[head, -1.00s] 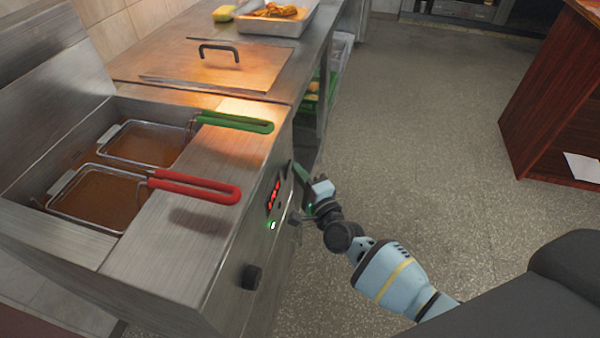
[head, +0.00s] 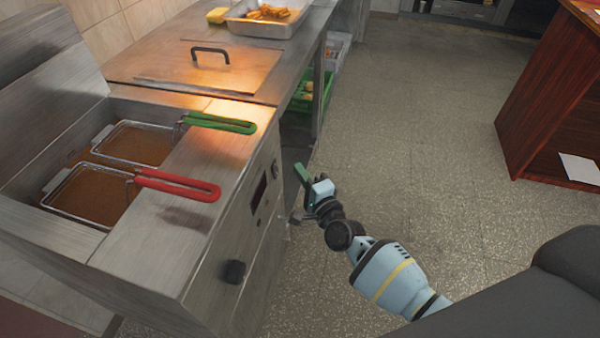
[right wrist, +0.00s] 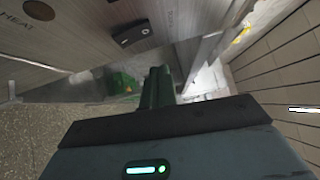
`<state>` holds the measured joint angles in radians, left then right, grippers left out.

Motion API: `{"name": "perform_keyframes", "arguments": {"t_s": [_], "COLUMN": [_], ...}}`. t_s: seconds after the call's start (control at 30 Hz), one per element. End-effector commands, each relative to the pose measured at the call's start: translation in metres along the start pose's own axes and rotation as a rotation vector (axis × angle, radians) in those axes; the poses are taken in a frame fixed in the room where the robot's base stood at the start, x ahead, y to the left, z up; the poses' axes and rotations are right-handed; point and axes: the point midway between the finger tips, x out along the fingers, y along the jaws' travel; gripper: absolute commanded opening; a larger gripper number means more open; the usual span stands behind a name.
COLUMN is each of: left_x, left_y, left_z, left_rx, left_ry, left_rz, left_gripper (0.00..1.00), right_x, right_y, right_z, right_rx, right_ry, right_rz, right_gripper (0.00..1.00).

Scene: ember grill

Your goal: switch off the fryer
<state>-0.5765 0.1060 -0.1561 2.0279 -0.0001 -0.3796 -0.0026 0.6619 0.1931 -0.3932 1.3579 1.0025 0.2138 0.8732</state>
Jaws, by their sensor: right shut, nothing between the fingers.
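The steel fryer (head: 150,245) stands at the left with two oil wells and two baskets. Its front panel has a display (head: 259,190), now dark, and a black knob (head: 234,271) lower down. A small black switch (right wrist: 131,33) shows on the panel in the right wrist view, beside printed lettering. My right gripper (head: 302,173) is shut and empty, just in front of the panel's far end and apart from it. Its closed green fingers (right wrist: 157,88) show in the right wrist view, below the switch in the picture. My left gripper is not in view.
A red-handled basket (head: 178,185) and a green-handled basket (head: 220,123) have handles reaching over the fryer's front ledge. A steel counter continues beyond, with a food tray (head: 270,25). A green crate (head: 310,92) sits below. Open floor (head: 420,150) lies right, then a wooden cabinet (head: 550,90).

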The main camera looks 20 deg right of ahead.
Motion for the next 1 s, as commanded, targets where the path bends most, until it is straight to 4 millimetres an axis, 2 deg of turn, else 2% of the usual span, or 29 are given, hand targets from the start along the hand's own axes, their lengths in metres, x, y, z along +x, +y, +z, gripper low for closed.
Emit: {"name": "perform_keyframes", "arguments": {"t_s": [0.03, 0.3, 0.5, 0.7, 1.0], "left_x": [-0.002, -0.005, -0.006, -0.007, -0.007], "left_y": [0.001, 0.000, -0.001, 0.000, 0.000], "left_z": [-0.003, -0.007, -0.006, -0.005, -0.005], "left_rx": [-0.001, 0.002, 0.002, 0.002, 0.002], "left_ry": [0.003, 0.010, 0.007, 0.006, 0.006], "left_rz": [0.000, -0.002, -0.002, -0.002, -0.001], "left_gripper": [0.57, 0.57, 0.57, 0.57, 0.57], "right_x": [-0.012, -0.059, -0.085, -0.096, -0.097], "right_y": [-0.001, -0.007, -0.011, -0.013, -0.013], "right_z": [0.001, 0.001, 0.000, 0.001, 0.001], "right_rx": [0.002, 0.001, 0.000, 0.000, 0.000], "right_ry": [0.000, 0.000, 0.001, 0.000, 0.001], "right_rz": [0.003, 0.002, 0.002, 0.001, 0.001], "right_gripper": [0.00, 0.00, 0.00, 0.00, 0.00]}}
